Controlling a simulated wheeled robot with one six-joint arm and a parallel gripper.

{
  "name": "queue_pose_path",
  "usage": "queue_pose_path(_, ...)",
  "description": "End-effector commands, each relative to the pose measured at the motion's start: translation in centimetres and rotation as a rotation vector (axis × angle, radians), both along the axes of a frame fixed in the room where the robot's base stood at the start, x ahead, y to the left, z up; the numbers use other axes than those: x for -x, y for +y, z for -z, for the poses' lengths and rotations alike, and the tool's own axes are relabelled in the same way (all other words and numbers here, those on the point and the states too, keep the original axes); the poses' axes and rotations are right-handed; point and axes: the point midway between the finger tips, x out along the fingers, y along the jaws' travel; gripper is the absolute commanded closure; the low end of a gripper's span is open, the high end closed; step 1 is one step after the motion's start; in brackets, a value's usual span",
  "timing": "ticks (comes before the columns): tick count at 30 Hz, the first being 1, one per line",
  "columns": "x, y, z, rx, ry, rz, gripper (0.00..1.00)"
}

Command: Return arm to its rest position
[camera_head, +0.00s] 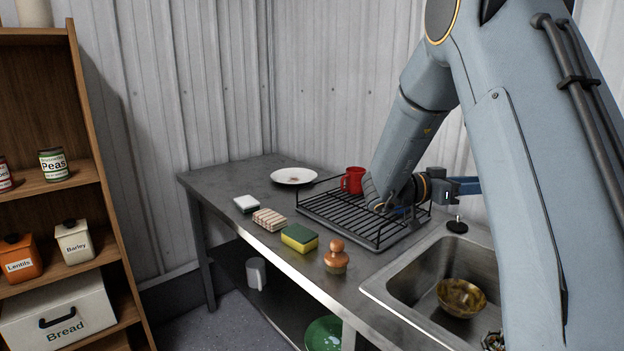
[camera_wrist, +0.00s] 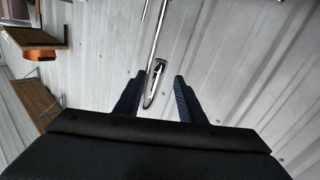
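My arm reaches from the right of the head view over the counter, with its wrist above the dish rack's right side. My gripper (camera_head: 466,186) points to the right near the back of the sink, and its blue fingers are partly seen there. In the wrist view my gripper (camera_wrist: 155,90) has its two dark blue fingers apart, with nothing held between them. A chrome tap (camera_wrist: 154,82) shows beyond the fingers in that view, in front of the ribbed wall. I cannot tell how far the tap is from the fingertips.
The black dish rack (camera_head: 340,215) holds a red mug (camera_head: 353,180). The sink (camera_head: 420,295) holds a patterned bowl (camera_head: 461,297). A wooden shelf (camera_head: 110,235) stands left.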

Motion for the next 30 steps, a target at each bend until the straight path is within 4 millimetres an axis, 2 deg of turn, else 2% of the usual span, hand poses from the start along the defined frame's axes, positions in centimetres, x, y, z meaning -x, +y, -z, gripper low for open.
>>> queue_pose_path(2, 0.0, 0.7, 0.0, -0.009, 0.093, -0.124, 0.64)
queue_pose_path(5, -2.8, 2.2, -0.5, -0.078, 0.061, -0.332, 0.64)
queue_pose_path(7, -4.4, 4.1, -0.6, -0.144, 0.046, -0.485, 0.64)
queue_pose_path(11, -6.0, 9.5, 0.1, -0.303, 0.07, -0.769, 0.64)
queue_pose_path(14, -5.1, 14.3, 1.2, -0.445, 0.136, -0.954, 0.64)
queue_pose_path(17, -2.1, 18.9, 2.8, -0.597, 0.245, -1.099, 0.64)
queue_pose_path(20, 2.7, 22.7, 4.5, -0.749, 0.393, -1.197, 0.64)
queue_pose_path(21, 5.1, 23.9, 5.2, -0.807, 0.463, -1.222, 0.64)
queue_pose_path(23, 8.9, 25.2, 6.1, -0.887, 0.57, -1.24, 0.64)
queue_pose_path(24, 11.4, 25.8, 6.6, -0.932, 0.641, -1.244, 0.64)
queue_pose_path(27, 16.9, 26.2, 7.4, -1.018, 0.794, -1.222, 0.64)
queue_pose_path(30, 20.9, 26.0, 7.7, -1.068, 0.908, -1.191, 0.64)
